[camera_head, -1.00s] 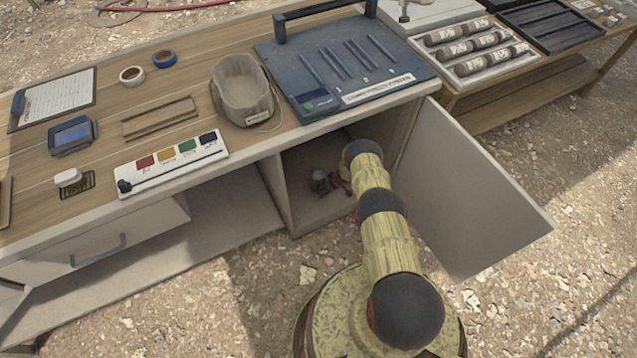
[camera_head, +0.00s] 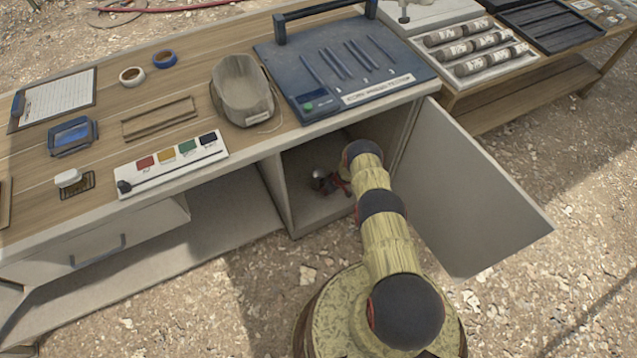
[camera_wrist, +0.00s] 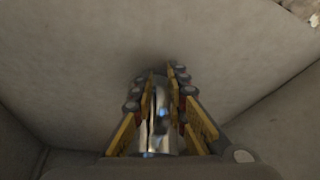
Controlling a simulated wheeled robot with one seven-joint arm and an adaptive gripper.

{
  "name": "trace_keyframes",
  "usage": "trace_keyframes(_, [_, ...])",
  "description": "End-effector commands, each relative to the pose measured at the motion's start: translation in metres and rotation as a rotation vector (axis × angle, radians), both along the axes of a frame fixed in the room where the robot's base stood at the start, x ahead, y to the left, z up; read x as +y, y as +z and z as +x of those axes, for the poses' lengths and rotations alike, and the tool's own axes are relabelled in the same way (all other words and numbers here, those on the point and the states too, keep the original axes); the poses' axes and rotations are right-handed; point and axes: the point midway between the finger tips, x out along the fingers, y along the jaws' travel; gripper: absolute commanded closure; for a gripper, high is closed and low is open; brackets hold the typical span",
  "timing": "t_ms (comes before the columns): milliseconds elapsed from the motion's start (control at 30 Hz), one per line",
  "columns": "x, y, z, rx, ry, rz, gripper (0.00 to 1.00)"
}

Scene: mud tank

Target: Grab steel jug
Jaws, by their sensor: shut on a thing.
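The steel jug (camera_wrist: 155,128) is shiny and silver. In the wrist view it sits between the two yellow-and-grey fingers of my gripper (camera_wrist: 160,100), which are shut on it. In the head view my gripper (camera_head: 334,182) is inside the open cabinet compartment (camera_head: 300,212) under the bench. A small bright part of the jug (camera_head: 319,174) shows there beside the fingers. Most of the jug is hidden by the fingers, and I cannot tell whether it touches the cabinet floor.
The cabinet door (camera_head: 475,205) stands open to the right of my arm. Cabinet walls surround the gripper closely. The bench top (camera_head: 195,85) above holds a grey pouch (camera_head: 242,90), a blue panel (camera_head: 345,60) and a colour strip (camera_head: 172,163). Gravel ground lies in front.

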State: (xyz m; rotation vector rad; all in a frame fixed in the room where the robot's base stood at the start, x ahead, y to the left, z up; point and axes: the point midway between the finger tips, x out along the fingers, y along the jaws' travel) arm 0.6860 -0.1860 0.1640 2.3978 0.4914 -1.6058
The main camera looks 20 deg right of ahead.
Motion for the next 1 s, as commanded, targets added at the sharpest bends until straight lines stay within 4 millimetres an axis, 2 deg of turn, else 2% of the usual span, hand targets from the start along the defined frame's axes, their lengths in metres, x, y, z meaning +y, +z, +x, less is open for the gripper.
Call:
trace_keyframes(767, [0.0007,0.0001,-0.0002,0.000,0.000,0.001,1.00])
trace_keyframes(1000, [0.0004,0.0073,0.0002,0.001,-0.001,0.001,1.00])
